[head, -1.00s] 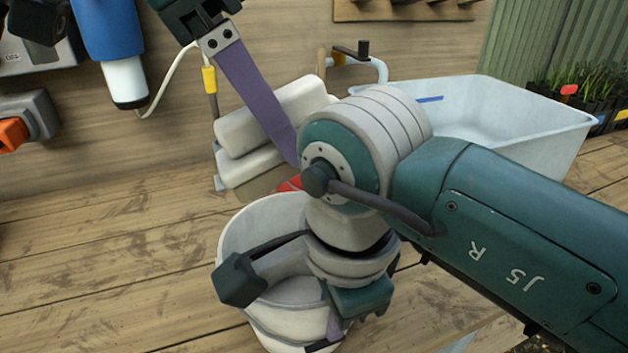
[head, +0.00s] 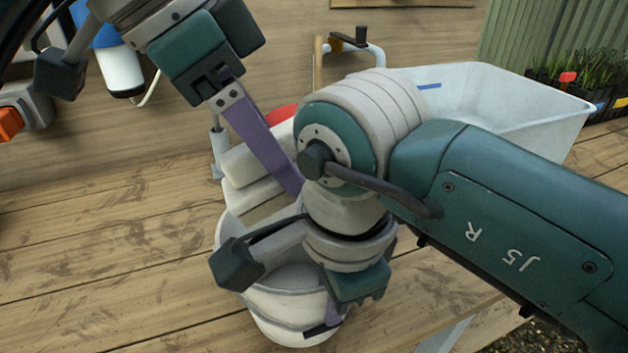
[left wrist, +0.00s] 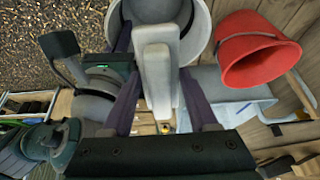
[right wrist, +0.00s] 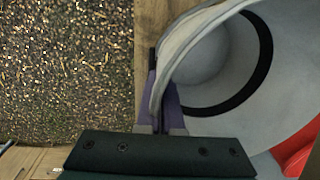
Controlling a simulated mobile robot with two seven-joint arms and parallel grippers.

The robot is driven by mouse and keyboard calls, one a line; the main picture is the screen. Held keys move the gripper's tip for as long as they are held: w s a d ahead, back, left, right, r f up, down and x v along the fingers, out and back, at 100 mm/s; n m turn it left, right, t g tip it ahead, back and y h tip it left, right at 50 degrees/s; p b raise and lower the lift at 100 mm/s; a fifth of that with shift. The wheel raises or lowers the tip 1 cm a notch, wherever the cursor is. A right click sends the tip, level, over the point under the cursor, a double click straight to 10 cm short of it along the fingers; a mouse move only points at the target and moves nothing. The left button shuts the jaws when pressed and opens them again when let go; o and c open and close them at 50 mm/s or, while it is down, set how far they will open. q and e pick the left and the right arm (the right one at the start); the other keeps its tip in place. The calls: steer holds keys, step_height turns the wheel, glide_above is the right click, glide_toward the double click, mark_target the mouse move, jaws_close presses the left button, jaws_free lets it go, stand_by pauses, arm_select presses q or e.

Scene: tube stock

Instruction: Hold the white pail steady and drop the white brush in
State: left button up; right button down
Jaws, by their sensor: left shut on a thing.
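The white pail (head: 285,318) stands near the front of the wooden table, partly hidden by my right arm. My right gripper (head: 328,328) is at its near rim; in the right wrist view its fingers (right wrist: 160,95) straddle the rim and are closed on the wall. My left gripper (left wrist: 158,90) is shut on the white brush (left wrist: 156,60), a pale block with a narrower part. In the head view the brush (head: 258,157) shows just behind the pail's far rim, partly behind a purple finger. In the left wrist view it overlaps the pail's mouth (left wrist: 172,12).
A red bucket (left wrist: 258,62) lies beside the pail, mostly hidden in the head view. A pale trough (head: 500,110) stands at the back right. Potted plants (head: 585,85) are beyond it. The table's left part is clear; gravel lies past its front edge.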

mark_target(219, 161)
arm_select(q)
step_height(219, 161, down, 9)
steer(key=shift+r, duration=0.15)
stand_by(0.9)
steer(key=o, duration=1.4)
steer(key=shift+r, duration=0.1)
steer(key=v, duration=1.2)
arm_select(e)
steer(key=c, duration=1)
jaws_free()
